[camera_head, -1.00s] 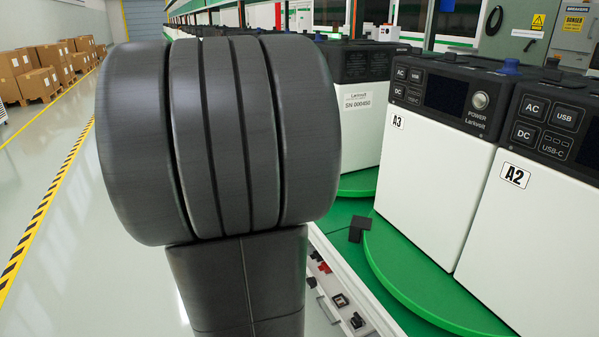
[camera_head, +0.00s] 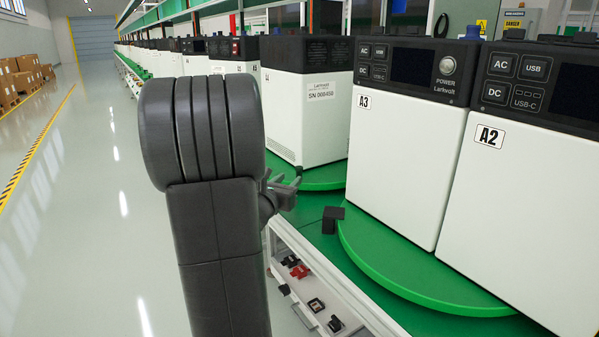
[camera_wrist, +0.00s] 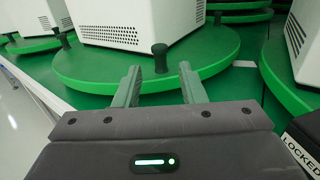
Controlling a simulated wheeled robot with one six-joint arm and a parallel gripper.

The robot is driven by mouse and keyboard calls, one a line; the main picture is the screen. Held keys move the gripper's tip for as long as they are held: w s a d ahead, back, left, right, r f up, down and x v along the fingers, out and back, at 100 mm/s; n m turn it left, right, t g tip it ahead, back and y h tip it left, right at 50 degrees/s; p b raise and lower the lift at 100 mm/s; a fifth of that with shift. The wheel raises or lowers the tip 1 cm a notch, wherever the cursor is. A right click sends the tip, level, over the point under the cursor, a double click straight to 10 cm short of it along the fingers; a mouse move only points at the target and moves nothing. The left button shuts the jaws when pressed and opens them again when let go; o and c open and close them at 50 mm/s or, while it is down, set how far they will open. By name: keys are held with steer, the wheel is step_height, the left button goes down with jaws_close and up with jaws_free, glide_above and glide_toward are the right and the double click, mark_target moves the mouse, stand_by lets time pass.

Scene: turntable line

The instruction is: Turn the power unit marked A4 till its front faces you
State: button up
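The unit beside A3, likely A4, is white with a black top (camera_head: 308,110). It shows a side with a "Larkvolt SN 000450" plate and a low vent grille, no control panel; I cannot read an A4 mark. It stands on a green turntable (camera_head: 318,181). In the wrist view, a white vented unit (camera_wrist: 125,28) stands on a turntable (camera_wrist: 215,62) with an upright black peg (camera_wrist: 160,58) near its rim. My gripper (camera_wrist: 160,82) is open and empty, its fingers either side of the peg's line, the peg just beyond. In the head view, my gripper (camera_head: 292,184) is beside the turntable, partly hidden by my arm.
Units A3 (camera_head: 400,150) and A2 (camera_head: 515,190) face me at right. A black block (camera_head: 332,218) sits by A3's turntable; a "LOCKED" label (camera_wrist: 300,150) shows at lower right in the wrist view. A shelf with small parts (camera_head: 315,300) lies below. The left aisle (camera_head: 100,180) is clear.

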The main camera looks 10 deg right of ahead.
mark_target(298, 171)
steer(key=x, duration=0.8)
steer(key=shift+c, duration=0.3)
jaws_close()
